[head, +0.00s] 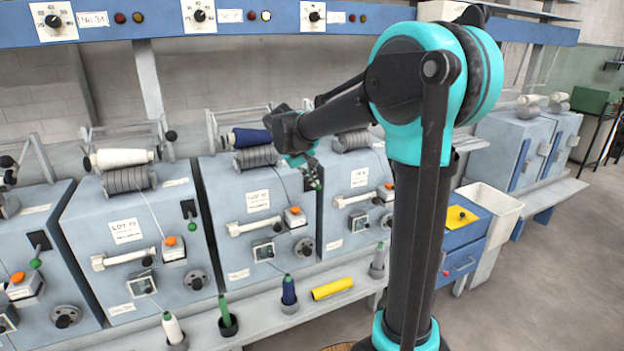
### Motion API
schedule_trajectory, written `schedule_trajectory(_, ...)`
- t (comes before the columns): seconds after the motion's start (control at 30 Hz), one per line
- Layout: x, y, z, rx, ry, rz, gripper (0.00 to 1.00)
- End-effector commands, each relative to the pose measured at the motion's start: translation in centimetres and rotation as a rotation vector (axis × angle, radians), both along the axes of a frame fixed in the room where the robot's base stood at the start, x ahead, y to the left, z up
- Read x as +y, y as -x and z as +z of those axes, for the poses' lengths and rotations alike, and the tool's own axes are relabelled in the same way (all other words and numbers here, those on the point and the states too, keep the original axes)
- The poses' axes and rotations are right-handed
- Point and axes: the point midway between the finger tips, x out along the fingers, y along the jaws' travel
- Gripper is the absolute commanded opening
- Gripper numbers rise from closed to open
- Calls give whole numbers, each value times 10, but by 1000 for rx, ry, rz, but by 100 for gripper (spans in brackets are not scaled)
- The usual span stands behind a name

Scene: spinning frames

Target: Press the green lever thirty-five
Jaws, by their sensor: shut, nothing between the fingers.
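Each machine front carries a black slot with a green-tipped lever. The lever of the middle machine (318,186) shows only in part behind my gripper. The left machine's green lever (192,225) is in full view, and another (36,263) shows at the far left. My gripper (312,177) is shut and empty, at the upper right of the middle machine, overlapping its lever in the picture. I cannot tell whether it touches. The lot numbers on the labels (258,200) are too small to read surely.
White handles, orange buttons (294,210) and dark knobs (305,247) sit close below the levers. A shelf (258,323) in front holds several bobbins and a yellow tube (332,289). A white bin (492,215) stands at right. Floor at right is clear.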

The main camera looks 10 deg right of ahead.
Motion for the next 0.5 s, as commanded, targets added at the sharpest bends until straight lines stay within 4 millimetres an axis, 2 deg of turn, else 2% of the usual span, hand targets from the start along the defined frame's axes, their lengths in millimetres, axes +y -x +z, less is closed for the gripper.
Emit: schedule_trajectory(0.5, -1, 5, -5, -75, -25, 0, 0)
